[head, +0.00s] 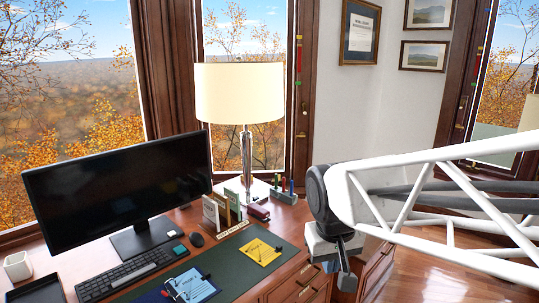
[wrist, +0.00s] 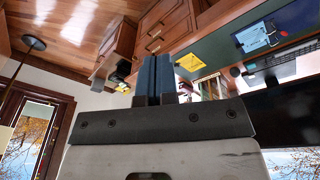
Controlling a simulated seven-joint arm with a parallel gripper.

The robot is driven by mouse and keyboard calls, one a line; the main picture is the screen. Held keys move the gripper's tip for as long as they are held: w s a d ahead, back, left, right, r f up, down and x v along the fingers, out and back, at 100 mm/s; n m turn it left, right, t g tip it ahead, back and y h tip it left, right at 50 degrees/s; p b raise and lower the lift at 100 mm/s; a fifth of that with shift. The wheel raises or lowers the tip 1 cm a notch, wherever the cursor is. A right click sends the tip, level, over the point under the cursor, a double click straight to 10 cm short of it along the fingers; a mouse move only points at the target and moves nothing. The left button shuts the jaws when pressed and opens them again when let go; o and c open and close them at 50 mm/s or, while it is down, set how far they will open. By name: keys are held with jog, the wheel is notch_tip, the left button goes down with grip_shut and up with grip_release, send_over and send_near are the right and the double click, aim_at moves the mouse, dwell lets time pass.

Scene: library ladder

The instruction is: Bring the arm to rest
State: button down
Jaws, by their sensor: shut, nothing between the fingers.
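My gripper (wrist: 154,76) is shut and empty in the wrist view, its two blue fingers side by side. In the head view it hangs low right of centre (head: 331,266), at the right end of the desk (head: 262,284) and in front of its drawers. The fingers are mostly hidden there by the wrist parts. My white truss arm reaches in from the right edge. No held object shows.
The desk carries a monitor (head: 122,186), keyboard (head: 132,272), lamp (head: 240,95), upright books (head: 222,212), a yellow card (head: 260,251) and a blue card (head: 191,286). Windows and a white wall stand behind. Wooden floor (head: 410,288) lies open at the lower right.

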jog(key=s+d+f+m, duration=0.1)
jog(key=s+d+m, duration=0.1)
jog(key=s+d, duration=0.4)
jog(key=s, duration=0.5)
jog(key=shift+s+d+f, duration=0.35)
jog(key=shift+s, duration=0.05)
